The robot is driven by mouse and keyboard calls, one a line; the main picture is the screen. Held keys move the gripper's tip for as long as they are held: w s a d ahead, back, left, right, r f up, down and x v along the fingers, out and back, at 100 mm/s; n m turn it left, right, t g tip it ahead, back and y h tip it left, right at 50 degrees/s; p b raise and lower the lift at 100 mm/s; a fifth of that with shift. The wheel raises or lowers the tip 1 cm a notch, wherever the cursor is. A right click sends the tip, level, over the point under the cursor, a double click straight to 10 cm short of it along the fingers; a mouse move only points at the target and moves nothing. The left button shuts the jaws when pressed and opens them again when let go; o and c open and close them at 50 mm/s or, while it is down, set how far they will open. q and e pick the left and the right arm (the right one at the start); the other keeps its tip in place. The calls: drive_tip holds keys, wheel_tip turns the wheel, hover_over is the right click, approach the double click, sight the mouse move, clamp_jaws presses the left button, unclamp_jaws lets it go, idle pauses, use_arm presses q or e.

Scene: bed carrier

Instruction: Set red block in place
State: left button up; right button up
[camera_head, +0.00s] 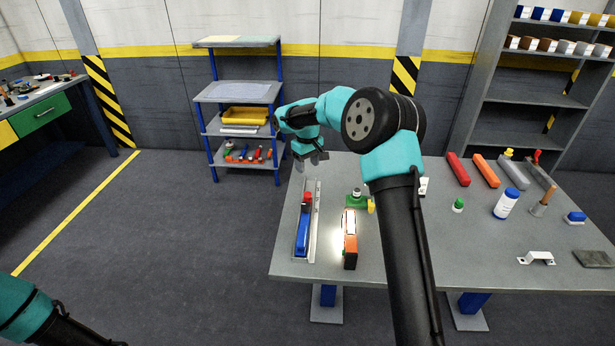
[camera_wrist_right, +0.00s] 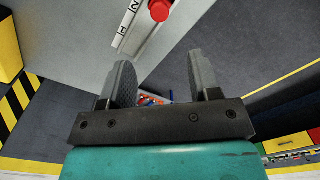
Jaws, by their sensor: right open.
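A long red block (camera_head: 457,170) lies at the back of the table, right of my right arm. A smaller red piece (camera_head: 307,197) is at the far end of a blue block (camera_head: 303,234) in a pale metal rail (camera_head: 315,224) at the table's left. My left gripper is out of view.
An orange-and-black tool (camera_head: 350,240) and a green-and-yellow piece (camera_head: 357,200) stand right of the rail. A blue-framed shelf (camera_head: 237,93) stands behind.

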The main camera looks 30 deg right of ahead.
drive_tip(key=shift+r, duration=2.4)
